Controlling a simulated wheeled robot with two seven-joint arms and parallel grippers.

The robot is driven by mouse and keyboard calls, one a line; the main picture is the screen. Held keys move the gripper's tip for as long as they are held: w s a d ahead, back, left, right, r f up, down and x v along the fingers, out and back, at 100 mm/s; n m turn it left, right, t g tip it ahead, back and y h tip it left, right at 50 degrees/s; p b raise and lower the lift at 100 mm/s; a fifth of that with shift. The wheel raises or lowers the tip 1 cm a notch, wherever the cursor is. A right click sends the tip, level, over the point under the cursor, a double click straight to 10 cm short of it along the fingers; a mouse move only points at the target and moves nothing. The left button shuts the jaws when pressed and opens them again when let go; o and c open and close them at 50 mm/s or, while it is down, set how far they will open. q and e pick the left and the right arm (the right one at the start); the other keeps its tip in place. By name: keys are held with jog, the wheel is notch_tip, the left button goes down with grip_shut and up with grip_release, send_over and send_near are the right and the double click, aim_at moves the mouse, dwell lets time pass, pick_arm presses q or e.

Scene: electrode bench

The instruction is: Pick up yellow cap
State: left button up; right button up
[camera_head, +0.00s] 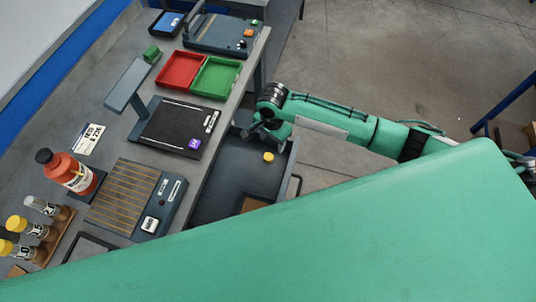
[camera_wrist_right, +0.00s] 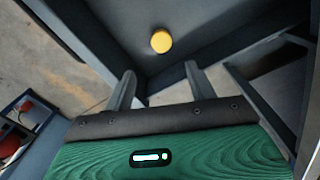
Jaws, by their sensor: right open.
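The yellow cap (camera_head: 268,157) lies in the dark grey tray or drawer (camera_head: 224,200) beside the bench's right edge. In the right wrist view the cap (camera_wrist_right: 161,41) is beyond the fingertips, on the dark floor of the tray. My right gripper (camera_head: 263,132) is just beyond the cap in the head view, near the tray's far end. In the wrist view the right gripper (camera_wrist_right: 160,83) has its two fingers apart with nothing between them. My left gripper is not in view.
The tray's walls rise around the cap. On the bench are a red bin (camera_head: 181,70), a green bin (camera_head: 216,77), a black scale-like device (camera_head: 172,131), a slatted unit (camera_head: 122,198), a red bottle (camera_head: 70,174) and vials, two yellow-capped (camera_head: 16,223). Open floor lies to the right.

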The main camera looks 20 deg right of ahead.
aim_at(269, 156)
notch_tip(269, 156, down, 3)
jog(key=shift+w, duration=0.15)
jog(key=f, duration=0.1)
jog(key=a+f, duration=0.1)
jog(key=f, duration=0.1)
jog(key=shift+s, duration=0.2)
notch_tip(269, 156, down, 3)
jog(key=shift+a+r, duration=0.1)
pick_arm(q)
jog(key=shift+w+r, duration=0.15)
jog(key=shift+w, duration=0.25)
pick_arm(e)
jog(key=c, duration=1)
